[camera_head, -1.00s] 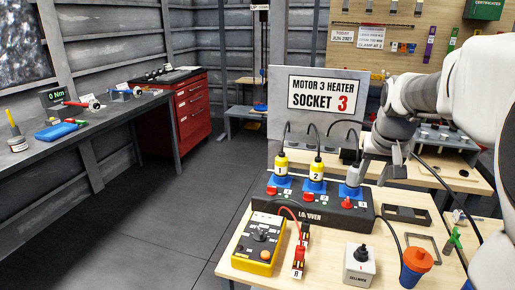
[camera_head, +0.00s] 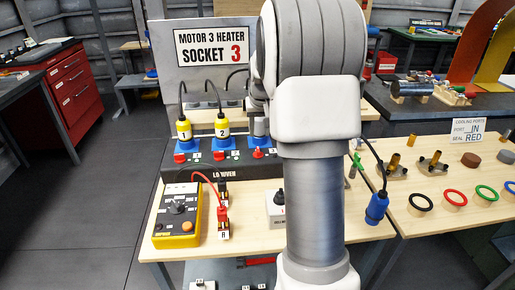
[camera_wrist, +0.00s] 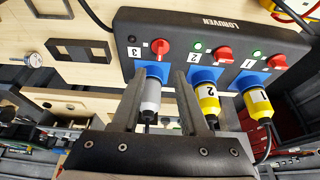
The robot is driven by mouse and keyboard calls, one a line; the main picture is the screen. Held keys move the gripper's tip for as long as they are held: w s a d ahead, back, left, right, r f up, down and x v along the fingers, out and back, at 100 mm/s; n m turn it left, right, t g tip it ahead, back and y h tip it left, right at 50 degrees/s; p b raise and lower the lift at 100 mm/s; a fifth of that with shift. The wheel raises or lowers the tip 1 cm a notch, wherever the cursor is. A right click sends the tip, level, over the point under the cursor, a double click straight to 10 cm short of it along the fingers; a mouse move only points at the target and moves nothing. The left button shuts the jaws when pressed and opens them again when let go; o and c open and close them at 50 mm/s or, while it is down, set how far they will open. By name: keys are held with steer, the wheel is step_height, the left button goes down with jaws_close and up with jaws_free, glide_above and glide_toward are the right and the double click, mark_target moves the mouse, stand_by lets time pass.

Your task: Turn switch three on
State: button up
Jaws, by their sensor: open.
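Switch three is a red knob (camera_wrist: 162,48) beside the label 3 on the black Lowoven-type box (camera_head: 290,168); its small lamp (camera_wrist: 131,40) looks dark. In the head view the knob (camera_head: 258,153) shows just left of my arm. A grey plug (camera_wrist: 152,95) sits in the blue socket below this switch. My gripper (camera_wrist: 160,88) is open, with one finger on each side of the grey plug; I cannot tell whether they touch it.
Yellow plugs 2 (camera_wrist: 208,100) and 1 (camera_wrist: 257,103) stand close beside my gripper. A yellow meter (camera_head: 177,217) with red leads lies in front of the box. The sign board (camera_head: 170,75) stands behind.

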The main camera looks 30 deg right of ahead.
mark_target(258, 149)
steer(key=x, duration=1)
steer(key=shift+b, duration=0.3)
jaws_close()
